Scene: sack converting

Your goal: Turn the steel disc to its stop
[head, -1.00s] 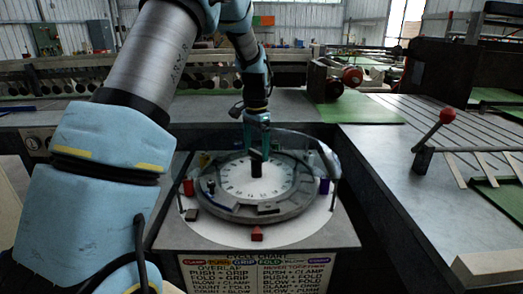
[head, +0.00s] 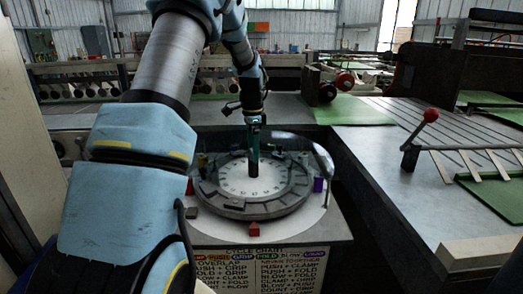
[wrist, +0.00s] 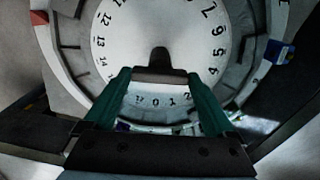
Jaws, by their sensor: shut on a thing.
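The steel disc (head: 231,208) is a grey ring with dark slots around a pale numbered dial (head: 235,182). It lies flat on a white round plate on a stand. A dark upright knob (head: 254,170) stands at the middle of the dial. My gripper (head: 254,150) points down at it from above, with its teal fingers closed on the knob. In the wrist view, the dark knob (wrist: 159,60) shows between the fingertips of my gripper (wrist: 159,76), and the disc (wrist: 70,40) curves around the dial. The fingers hide part of the dial.
A red block (head: 254,230) sits at the plate's front, and a purple block (head: 318,185) at its right. A clear curved cover (head: 325,155) arches beside the disc. A red-knobbed lever (head: 431,115) stands on the right bench.

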